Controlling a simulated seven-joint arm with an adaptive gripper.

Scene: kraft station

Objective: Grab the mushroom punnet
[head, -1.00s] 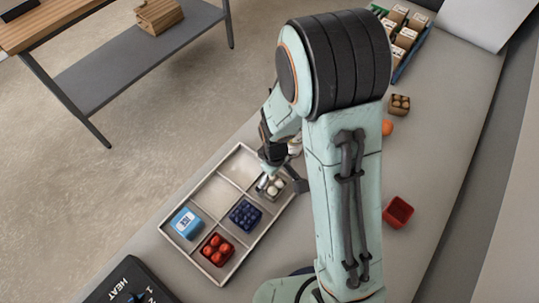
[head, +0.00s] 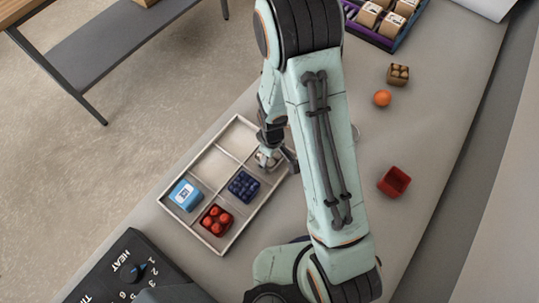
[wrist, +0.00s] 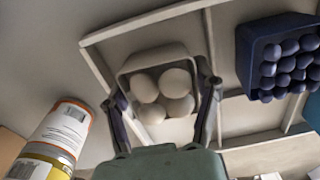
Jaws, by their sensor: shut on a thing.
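The mushroom punnet (wrist: 133,62) is a small grey box with several pale round mushrooms in it. It sits in a compartment of the divided tray, at the corner nearest my arm. In the wrist view my gripper (wrist: 162,92) has one finger along each side of the punnet and is shut on it. In the head view my gripper (head: 270,153) is at the tray's right side and hides most of the punnet. I cannot tell whether the punnet is clear of the tray floor.
The tray (head: 217,160) also holds a dark blue berry punnet (head: 243,186), a red punnet (head: 215,220) and a blue-and-white box (head: 185,195). An orange (head: 382,98), brown punnet (head: 398,74) and red empty box (head: 394,182) lie right. Cans (wrist: 57,135) show in the wrist view.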

